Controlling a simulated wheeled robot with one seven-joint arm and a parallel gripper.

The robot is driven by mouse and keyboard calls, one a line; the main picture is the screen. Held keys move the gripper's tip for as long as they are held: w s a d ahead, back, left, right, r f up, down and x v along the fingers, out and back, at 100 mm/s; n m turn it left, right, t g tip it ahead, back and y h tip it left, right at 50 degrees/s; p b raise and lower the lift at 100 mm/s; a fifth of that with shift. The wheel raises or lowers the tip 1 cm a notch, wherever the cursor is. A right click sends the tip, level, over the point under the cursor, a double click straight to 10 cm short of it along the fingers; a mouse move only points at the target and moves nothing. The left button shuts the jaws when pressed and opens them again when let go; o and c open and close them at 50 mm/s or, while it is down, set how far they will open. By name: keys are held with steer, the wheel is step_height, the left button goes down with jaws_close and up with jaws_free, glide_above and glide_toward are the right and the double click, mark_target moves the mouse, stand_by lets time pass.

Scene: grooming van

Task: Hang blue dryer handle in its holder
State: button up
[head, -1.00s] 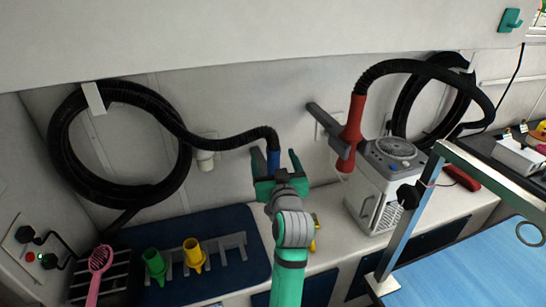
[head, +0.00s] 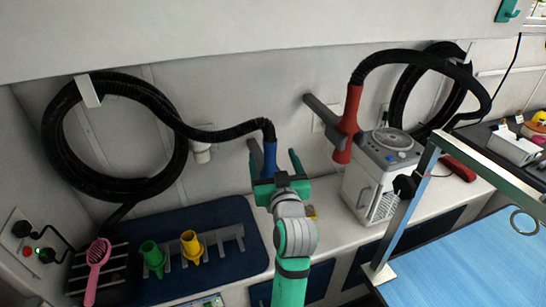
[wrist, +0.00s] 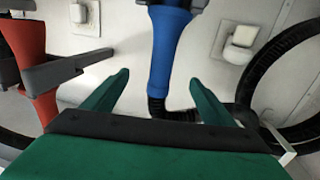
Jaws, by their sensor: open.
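The blue dryer handle (head: 269,157) hangs at the end of a black corrugated hose (head: 225,133) in the head view. My gripper (head: 274,153) is open, with a finger on each side of it. In the wrist view the blue handle (wrist: 170,45) shows between and beyond the open fingers of my gripper (wrist: 160,78), with visible gaps at both sides.
A red dryer handle (head: 348,125) sits in a grey wall holder (head: 322,111) to the right. A white machine (head: 371,180) stands behind the metal arm frame (head: 402,210).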

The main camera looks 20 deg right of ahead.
steer(key=shift+s+a, duration=0.15)
steer(key=shift+s, duration=0.9)
steer(key=s+a+f+g, duration=0.1)
steer(key=s+a+f, duration=0.4)
steer(key=s+f, duration=0.6)
steer(key=s+a+f+g, duration=0.1)
steer(key=s+a+f, duration=0.55)
steer(key=f, duration=0.85)
steer(key=s+a+f+y, duration=0.1)
steer(key=s+a, duration=0.2)
steer(key=s, duration=1.1)
steer(key=s+a+f+n+y, duration=0.1)
steer(key=s+a, duration=0.2)
steer(key=s, duration=1)
steer(key=shift+s+a+f, duration=0.15)
steer(key=shift+s+a, duration=0.2)
steer(key=shift+s, duration=0.05)
